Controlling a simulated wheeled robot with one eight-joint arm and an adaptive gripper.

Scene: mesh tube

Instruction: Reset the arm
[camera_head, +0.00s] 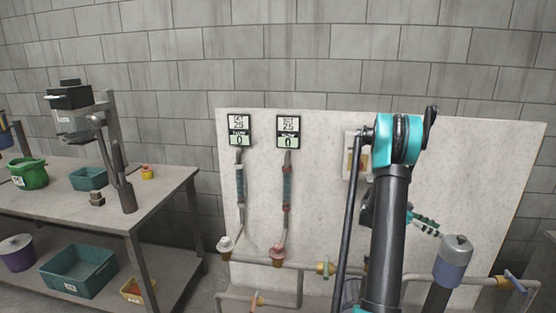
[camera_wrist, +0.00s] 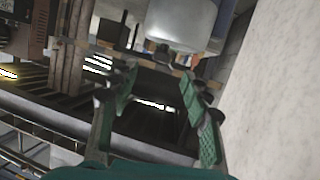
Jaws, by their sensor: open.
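My arm rises in front of the white panel in the head view, with a teal joint at its top and a dark link below. My gripper (camera_head: 425,224) shows only partly there, its green fingers sticking out to the right from behind the arm. In the wrist view my gripper (camera_wrist: 162,105) has its two green fingers spread apart, with nothing between them. A whitish rounded container (camera_wrist: 181,22) stands beyond the fingertips, apart from them.
The white panel (camera_head: 330,215) carries two gauges (camera_head: 239,131) (camera_head: 288,132) reading 0, with pipes and valves below. A grey-blue canister (camera_head: 453,262) stands right of my arm. A table (camera_head: 165,190) at left holds a green pot (camera_head: 28,173) and teal bin (camera_head: 88,179).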

